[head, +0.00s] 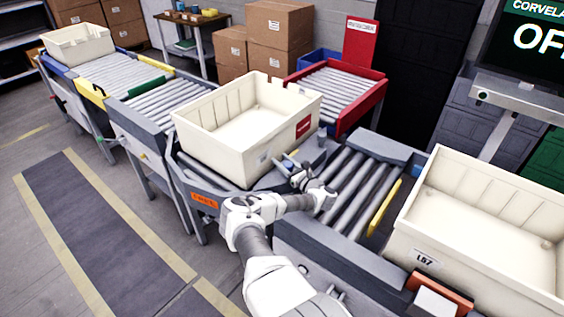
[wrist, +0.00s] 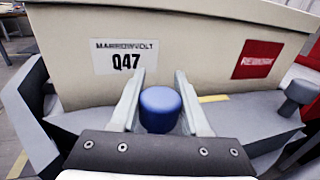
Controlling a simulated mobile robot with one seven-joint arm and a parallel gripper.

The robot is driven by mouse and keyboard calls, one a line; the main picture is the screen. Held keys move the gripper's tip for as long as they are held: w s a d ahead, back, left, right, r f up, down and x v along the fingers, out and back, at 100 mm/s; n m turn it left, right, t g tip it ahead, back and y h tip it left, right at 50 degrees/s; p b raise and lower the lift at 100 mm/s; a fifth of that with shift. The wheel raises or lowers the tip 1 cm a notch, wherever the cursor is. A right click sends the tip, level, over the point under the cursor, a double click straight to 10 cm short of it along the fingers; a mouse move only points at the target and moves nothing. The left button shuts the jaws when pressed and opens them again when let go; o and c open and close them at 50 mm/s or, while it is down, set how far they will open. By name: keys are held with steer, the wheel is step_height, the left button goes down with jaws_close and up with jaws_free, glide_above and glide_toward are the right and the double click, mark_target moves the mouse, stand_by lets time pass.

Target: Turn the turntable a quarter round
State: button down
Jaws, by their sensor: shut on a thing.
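The turntable (head: 265,181) is a grey deck in the middle of the conveyor line in the head view. A cream tote (head: 222,150) stands on it, with a white label reading Q47 (wrist: 125,57) and a red rework label (wrist: 256,60) facing my wrist. My gripper (head: 292,168) is at the deck's near right edge, beside the tote. In the wrist view its two fingers (wrist: 160,100) stand either side of a round blue knob (wrist: 160,112) and are shut on it. The knob's lower part is hidden by the gripper.
Roller conveyors adjoin: one (head: 172,98) at upper left, a red-sided one (head: 336,84) behind, one (head: 352,187) at right with a yellow bar (head: 384,208). A grey post (head: 322,134) stands at the tote's right corner. A large cream tote (head: 425,230) is at right.

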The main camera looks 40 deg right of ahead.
steer(key=shift+c, duration=1.9)
jaws_free()
steer(key=s, duration=0.8)
steer(key=s+a, duration=0.1)
steer(key=s, duration=0.3)
